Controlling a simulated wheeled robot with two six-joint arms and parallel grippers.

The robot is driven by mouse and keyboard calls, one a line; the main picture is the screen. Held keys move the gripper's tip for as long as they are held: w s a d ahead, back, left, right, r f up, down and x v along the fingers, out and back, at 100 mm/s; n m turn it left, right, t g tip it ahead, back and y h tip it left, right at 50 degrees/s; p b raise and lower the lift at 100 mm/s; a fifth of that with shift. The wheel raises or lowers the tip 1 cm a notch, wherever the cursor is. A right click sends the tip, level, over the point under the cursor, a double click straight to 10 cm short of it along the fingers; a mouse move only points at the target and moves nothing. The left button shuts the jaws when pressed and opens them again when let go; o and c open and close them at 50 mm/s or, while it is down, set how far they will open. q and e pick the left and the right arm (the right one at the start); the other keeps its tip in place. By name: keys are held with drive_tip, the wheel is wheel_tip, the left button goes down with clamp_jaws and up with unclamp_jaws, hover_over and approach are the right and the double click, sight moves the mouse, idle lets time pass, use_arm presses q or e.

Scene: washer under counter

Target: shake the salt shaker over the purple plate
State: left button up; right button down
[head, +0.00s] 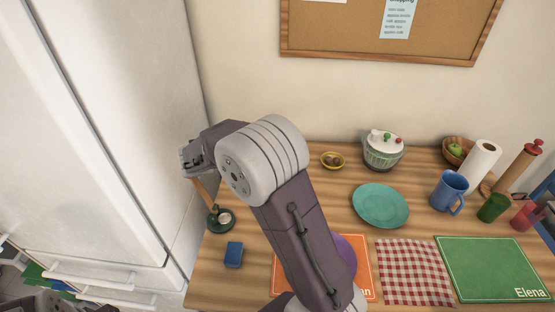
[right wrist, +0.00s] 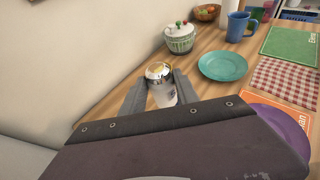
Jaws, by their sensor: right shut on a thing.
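The salt shaker (right wrist: 161,85), a clear and white body with a metal top, is between the fingers of my right gripper (right wrist: 158,92) in the right wrist view. The gripper is shut on it. In the head view my right gripper (head: 188,160) is at the upper left, beyond the left part of the counter, and I cannot make out the shaker there. The purple plate (head: 347,252) is on the orange placemat, partly hidden behind my right arm. It also shows at the right of the right wrist view (right wrist: 290,126). The gripper is well left of the plate.
An orange placemat (head: 364,283), checkered cloth (head: 414,272) and green placemat (head: 492,268) line the front. A blue block (head: 233,254) lies left. A fridge (head: 90,130) borders the counter.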

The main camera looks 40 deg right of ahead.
drive_tip(key=shift+r, duration=0.2)
drive_tip(key=a+f+n+t+y+p, duration=0.1)
drive_tip(key=a+f+n+t+p, duration=0.2)
drive_tip(key=a, duration=0.4)
drive_tip(key=a+f+n+t+y+p, duration=0.1)
drive_tip(key=a+f+n+t+p, duration=0.15)
drive_tip(key=a, duration=0.45)
drive_tip(key=s+a+f+n+t+p, duration=0.1)
drive_tip(key=s+a+f+p, duration=0.1)
drive_tip(key=s+f, duration=0.3)
wheel_tip(320, 180, down, 4)
drive_tip(key=shift+a+y, duration=0.4)
drive_tip(key=shift+a, duration=0.05)
drive_tip(key=shift+t, duration=0.25)
